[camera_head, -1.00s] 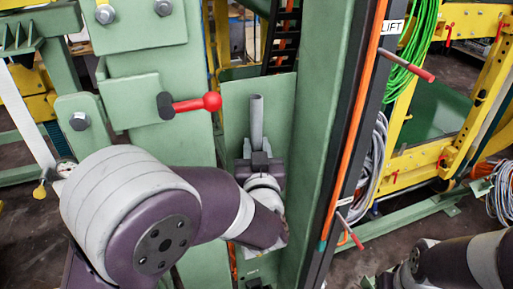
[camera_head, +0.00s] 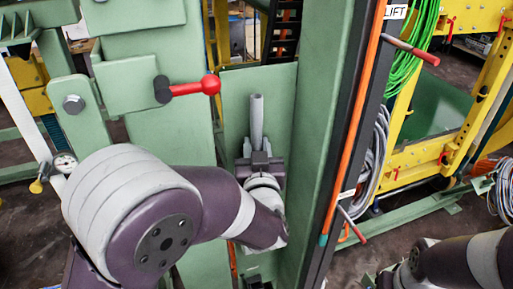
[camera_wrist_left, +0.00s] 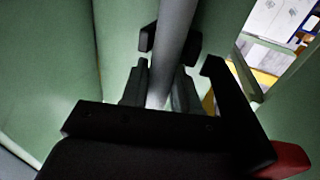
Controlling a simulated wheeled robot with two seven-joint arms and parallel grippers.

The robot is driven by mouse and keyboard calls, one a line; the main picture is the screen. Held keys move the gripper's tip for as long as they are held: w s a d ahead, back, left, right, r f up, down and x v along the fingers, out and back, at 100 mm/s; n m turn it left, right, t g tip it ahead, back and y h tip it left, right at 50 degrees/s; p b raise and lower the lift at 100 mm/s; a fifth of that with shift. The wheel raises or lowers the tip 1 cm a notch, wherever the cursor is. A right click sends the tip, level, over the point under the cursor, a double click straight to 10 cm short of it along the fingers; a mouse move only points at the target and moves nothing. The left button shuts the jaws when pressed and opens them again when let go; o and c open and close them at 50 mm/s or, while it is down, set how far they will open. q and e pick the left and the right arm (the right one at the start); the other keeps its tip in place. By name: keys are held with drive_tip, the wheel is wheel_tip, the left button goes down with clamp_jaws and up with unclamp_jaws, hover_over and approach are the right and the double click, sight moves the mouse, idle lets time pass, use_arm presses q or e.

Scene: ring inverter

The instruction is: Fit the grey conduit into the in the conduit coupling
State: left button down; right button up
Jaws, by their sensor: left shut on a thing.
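The grey conduit (camera_head: 257,120) stands upright in front of a green back panel. My left gripper (camera_head: 258,160) is shut on it, and the upper part of the conduit rises above the fingers. In the left wrist view the conduit (camera_wrist_left: 174,35) runs between the dark fingers (camera_wrist_left: 160,88). My left forearm and wrist hide the conduit's lower end in the head view. I cannot make out the conduit coupling for sure; a small dark fitting (camera_head: 254,281) shows below the wrist. My right arm shows at the lower right, its gripper outside the picture.
A red-knobbed lever (camera_head: 194,88) sticks out from the green plate on the left. A green post (camera_head: 318,110) with an orange conduit (camera_head: 355,120) stands close on the right. Red-handled levers (camera_head: 411,51) jut out beside it. The gripper is in a narrow bay between green uprights.

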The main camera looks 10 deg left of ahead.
sight(257, 139)
use_arm(q)
drive_tip(key=shift+r+p, duration=1.3)
drive_tip(key=shift+r, duration=0.3)
drive_tip(key=shift+f, duration=0.1)
idle(0.5)
drive_tip(key=shift+f+b, duration=1.6)
drive_tip(key=shift+b, duration=0.1)
drive_tip(key=c, duration=0.8)
unclamp_jaws()
drive_tip(key=shift+o, duration=0.2)
